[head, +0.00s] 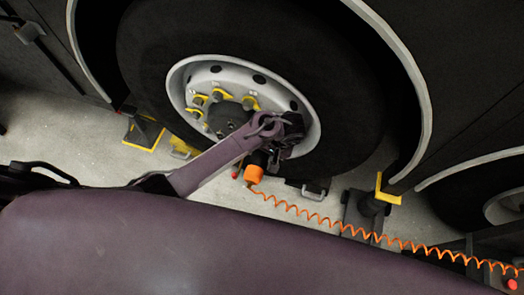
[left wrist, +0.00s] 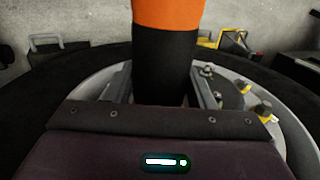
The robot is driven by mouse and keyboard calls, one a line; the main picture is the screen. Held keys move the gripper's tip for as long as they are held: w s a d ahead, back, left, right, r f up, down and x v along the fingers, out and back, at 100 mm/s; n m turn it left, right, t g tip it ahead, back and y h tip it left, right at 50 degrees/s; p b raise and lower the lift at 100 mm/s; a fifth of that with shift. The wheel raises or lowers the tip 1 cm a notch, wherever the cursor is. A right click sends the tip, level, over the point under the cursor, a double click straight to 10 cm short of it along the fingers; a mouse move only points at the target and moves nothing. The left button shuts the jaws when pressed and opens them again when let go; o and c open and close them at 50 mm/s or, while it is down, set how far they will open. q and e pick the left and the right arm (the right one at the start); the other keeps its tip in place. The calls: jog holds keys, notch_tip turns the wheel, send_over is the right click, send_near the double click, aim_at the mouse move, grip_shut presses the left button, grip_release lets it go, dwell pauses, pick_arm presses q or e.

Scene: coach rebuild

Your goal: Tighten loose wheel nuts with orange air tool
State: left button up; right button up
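My left gripper (head: 277,148) is in front of the lower right of the wheel's rim in the head view. It is shut on the orange air tool (head: 254,174), whose orange end hangs below it. In the left wrist view the tool's black and orange handle (left wrist: 167,60) stands between the fingers (left wrist: 165,90). The tool's nose is hidden. The wheel (head: 214,72) has a pale rim and a dark hub. Several wheel nuts with yellow pointers (head: 217,95) show on its left and top; others are hidden behind my arm. My right gripper is not in view.
A coiled orange hose (head: 345,229) runs from the tool to the lower right. A yellow-edged block (head: 143,133) stands left of the tyre, and a dark stand with a yellow bracket (head: 388,190) stands right of it. A second wheel (head: 505,206) is at the right edge.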

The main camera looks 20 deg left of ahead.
pick_arm(q)
jog(key=shift+w+r, duration=0.2)
dwell(0.4)
jog(key=shift+c, duration=0.4)
grip_shut()
jog(key=shift+p, duration=0.35)
jog(key=shift+w, duration=0.15)
dwell(0.8)
